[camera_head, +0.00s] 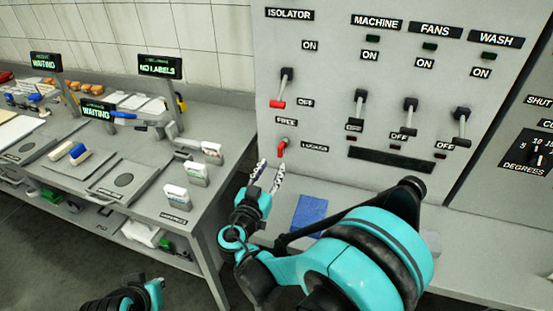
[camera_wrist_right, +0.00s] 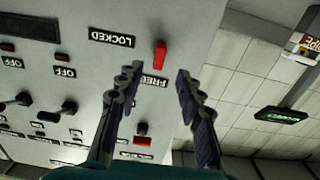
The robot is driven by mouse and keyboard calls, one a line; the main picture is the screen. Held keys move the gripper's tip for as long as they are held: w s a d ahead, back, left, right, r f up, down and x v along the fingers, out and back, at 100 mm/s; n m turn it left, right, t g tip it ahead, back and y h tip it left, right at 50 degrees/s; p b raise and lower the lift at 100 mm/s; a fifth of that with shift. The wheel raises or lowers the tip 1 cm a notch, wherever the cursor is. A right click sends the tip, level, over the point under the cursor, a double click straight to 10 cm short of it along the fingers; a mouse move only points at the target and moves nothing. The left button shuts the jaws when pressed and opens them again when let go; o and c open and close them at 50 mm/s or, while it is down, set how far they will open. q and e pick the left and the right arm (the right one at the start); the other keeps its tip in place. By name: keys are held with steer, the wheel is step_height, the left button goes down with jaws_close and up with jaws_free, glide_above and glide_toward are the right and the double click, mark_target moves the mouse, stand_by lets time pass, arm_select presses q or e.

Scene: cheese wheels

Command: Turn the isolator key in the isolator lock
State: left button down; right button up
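The red isolator key (camera_head: 282,147) sits in the lock on the grey panel, below the FREE label and left of the LOCKED label. In the right wrist view the key (camera_wrist_right: 160,54) stands roughly lengthwise, one end toward FREE. My right gripper (camera_head: 268,172) is open and empty, just below the key in the head view. In the wrist view its two fingers (camera_wrist_right: 158,77) are spread apart, with the key beyond the gap between their tips and no visible contact. Only part of my left arm shows at the bottom left; its fingers are hidden.
Machine (camera_head: 359,105), fans (camera_head: 409,118) and wash (camera_head: 461,125) levers stick out to the right. A blue object (camera_head: 310,212) lies on the ledge below. A cluttered bench (camera_head: 140,210) stands at left.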

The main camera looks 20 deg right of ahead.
steer(key=shift+v, duration=2.25)
